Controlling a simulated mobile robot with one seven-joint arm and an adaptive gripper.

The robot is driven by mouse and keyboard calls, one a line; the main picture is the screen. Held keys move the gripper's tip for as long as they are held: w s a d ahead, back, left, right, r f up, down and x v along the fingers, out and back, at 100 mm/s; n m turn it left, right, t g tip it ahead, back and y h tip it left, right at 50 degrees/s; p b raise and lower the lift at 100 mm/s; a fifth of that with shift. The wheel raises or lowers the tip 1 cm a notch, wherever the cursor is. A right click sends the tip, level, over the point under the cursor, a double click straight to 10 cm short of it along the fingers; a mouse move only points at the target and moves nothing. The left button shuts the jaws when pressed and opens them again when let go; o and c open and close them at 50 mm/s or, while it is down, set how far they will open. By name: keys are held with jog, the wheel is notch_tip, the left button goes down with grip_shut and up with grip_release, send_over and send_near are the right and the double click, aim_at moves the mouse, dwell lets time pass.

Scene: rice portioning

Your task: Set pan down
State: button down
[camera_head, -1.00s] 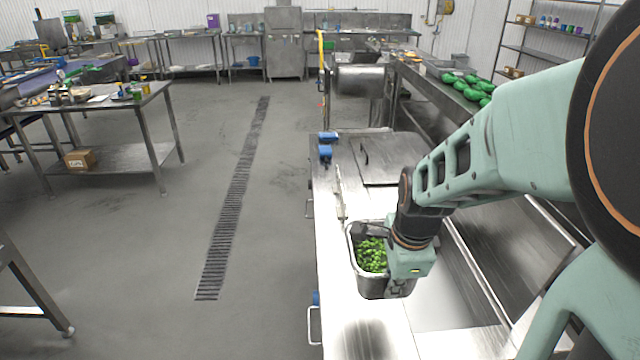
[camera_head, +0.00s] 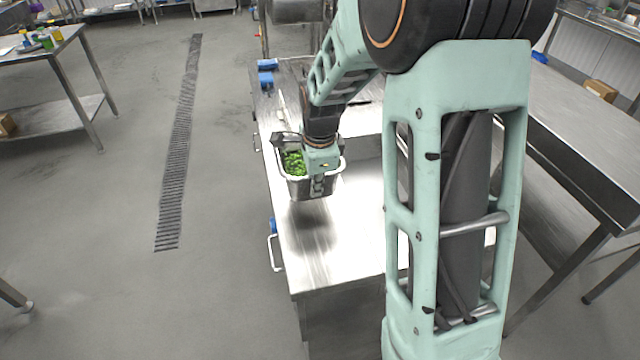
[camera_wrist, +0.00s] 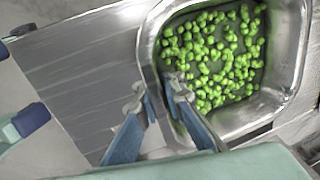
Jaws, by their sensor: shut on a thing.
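A deep metal pan (camera_head: 312,188) holds many small green pieces (camera_head: 293,163) and hangs over the steel counter (camera_head: 335,250) in the head view. A dark shadow lies on the counter in front of it, and the pan appears to be above the surface. My gripper (camera_head: 319,180) is at the pan's right side, its fingertips partly hidden by the wrist there. In the wrist view, the two blue-grey fingers of my gripper (camera_wrist: 163,96) are closed across the near rim of the pan (camera_wrist: 148,45). The pan looks roughly level.
Blue objects (camera_head: 267,72) lie at the counter's far left corner. The counter in front of the pan is bare. Open floor with a drain grate (camera_head: 180,140) lies left.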

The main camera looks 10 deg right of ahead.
jog(key=shift+w+a+f+b, duration=0.15)
jog(key=shift+w+f+b, duration=0.15)
jog(key=shift+w+f, duration=0.55)
jog(key=shift+b+x, duration=1)
jog(key=shift+x, duration=0.7)
jog(key=shift+s, duration=0.15)
jog(key=shift+f, duration=0.1)
jog(key=c, duration=2.5)
grip_release()
jog(key=shift+s+f, duration=0.15)
jog(key=o, duration=0.5)
jog(key=shift+c, duration=0.2)
jog(key=v, duration=1.2)
